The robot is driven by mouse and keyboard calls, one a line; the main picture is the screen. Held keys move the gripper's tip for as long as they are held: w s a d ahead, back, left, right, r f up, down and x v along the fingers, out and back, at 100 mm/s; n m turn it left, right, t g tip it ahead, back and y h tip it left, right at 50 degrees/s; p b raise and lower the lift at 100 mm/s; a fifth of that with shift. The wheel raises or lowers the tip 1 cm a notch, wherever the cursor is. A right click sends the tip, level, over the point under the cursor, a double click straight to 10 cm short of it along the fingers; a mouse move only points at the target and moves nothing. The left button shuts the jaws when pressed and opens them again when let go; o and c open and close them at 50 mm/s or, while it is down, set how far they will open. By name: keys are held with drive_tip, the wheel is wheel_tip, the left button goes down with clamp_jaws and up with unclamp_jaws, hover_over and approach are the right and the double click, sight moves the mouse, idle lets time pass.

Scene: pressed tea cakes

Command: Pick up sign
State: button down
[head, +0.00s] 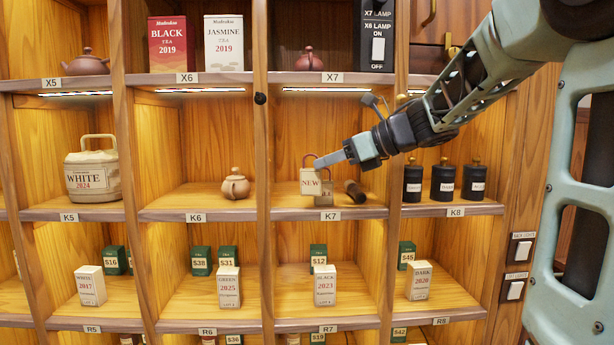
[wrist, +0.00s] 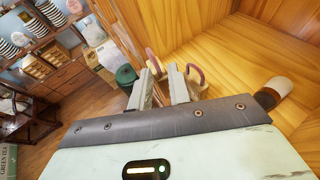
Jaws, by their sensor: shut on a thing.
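A small cream sign (head: 310,183) reading NEW, with a dark red loop handle, is in compartment K7 in the head view. My gripper (head: 321,162) reaches in from the right, with its fingertips at the sign's upper edge by the loop. It is shut on the sign. A second, darker sign (head: 325,197) is partly hidden behind the first. In the wrist view, the fingers of my gripper (wrist: 164,72) show a narrow gap. A red loop handle (wrist: 195,73) stands right of the fingers, and another loop shows near the left fingertip. The sign's face is hidden there.
A dark brown cylinder (head: 354,191) lies right of the signs in K7. Several black canisters (head: 444,183) stand in K8, below my arm.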

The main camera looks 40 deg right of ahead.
drive_tip(key=s+d+b, duration=0.4)
drive_tip(key=s+d, duration=0.1)
drive_tip(key=s, duration=0.5)
drive_tip(key=shift+s+d, duration=0.2)
drive_tip(key=shift+s, duration=0.1)
